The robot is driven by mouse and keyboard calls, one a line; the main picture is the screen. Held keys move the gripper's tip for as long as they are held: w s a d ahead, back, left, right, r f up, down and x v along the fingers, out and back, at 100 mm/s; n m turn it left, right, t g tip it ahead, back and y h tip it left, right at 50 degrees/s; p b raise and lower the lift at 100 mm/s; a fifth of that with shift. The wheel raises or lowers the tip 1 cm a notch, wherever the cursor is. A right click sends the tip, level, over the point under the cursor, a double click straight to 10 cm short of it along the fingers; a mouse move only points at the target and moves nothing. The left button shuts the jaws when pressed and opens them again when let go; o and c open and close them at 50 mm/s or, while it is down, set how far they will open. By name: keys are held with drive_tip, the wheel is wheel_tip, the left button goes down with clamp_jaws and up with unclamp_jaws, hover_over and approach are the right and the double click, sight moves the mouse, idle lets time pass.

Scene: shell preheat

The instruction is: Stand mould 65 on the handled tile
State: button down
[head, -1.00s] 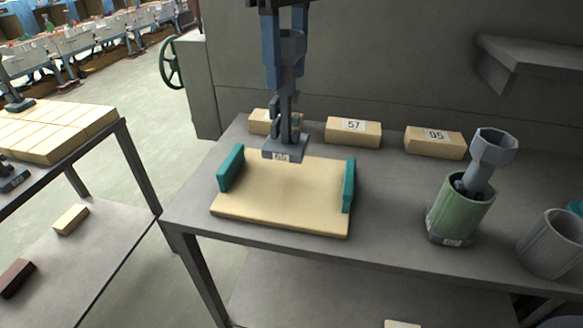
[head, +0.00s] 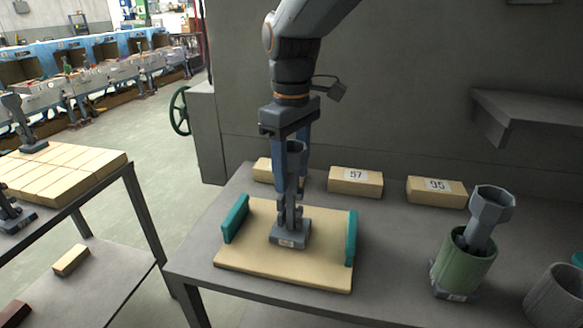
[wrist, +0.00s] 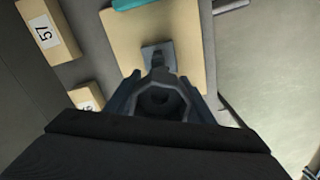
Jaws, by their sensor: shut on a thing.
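The handled tile (head: 325,268) is a cream slab with a teal handle at its left and right ends, lying on the grey bench. A grey mould (head: 291,232) with a flat base and a cup-like top stands upright over the tile's middle; its label is too small to read surely. Its base appears to be on the tile surface. My gripper (head: 297,152) is shut on the mould's upper part from above. In the wrist view the mould's hollow top (wrist: 158,98) sits between my fingers, with the tile (wrist: 192,28) below.
Cream blocks stand along the bench's back, one marked 57 (head: 355,181) and one marked 95 (head: 437,191). A green pot (head: 463,262) with another grey mould (head: 489,210) leaning in it stands at right. A grey shelf (head: 525,105) juts from the wall.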

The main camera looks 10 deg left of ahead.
drive_tip(key=shift+f, duration=0.1)
drive_tip(key=c, duration=0.8)
unclamp_jaws()
drive_tip(key=shift+c, duration=0.2)
wheel_tip(320, 180, up, 12)
drive_tip(key=b, duration=0.3)
